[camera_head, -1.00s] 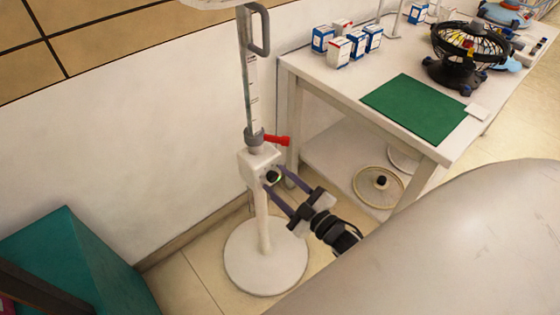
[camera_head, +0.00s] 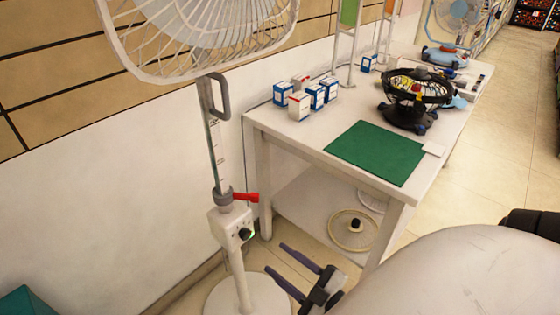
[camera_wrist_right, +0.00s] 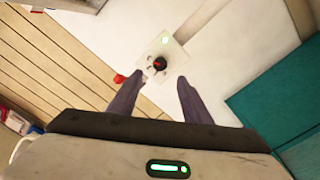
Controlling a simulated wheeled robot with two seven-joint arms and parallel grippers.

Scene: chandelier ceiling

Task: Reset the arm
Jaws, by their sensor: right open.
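My right gripper (camera_head: 285,268) is open and empty in the head view, low in front of the white standing fan (camera_head: 226,230). Its fingers point toward the fan's pole, just below and right of the control box, and look apart from it. In the right wrist view my right gripper (camera_wrist_right: 158,88) shows two spread fingers, with the fan's control box and black knob (camera_wrist_right: 160,63) beyond the gap. The fan has a red lever (camera_head: 245,197) and a round white base. My left gripper is not in view.
A white table (camera_head: 290,140) stands behind and right, with a green mat (camera_head: 376,152), several small boxes (camera_head: 300,106) and a small black fan (camera_head: 412,98). A teal block (camera_head: 28,300) is at the lower left. Open floor (camera_head: 485,190) lies at the right.

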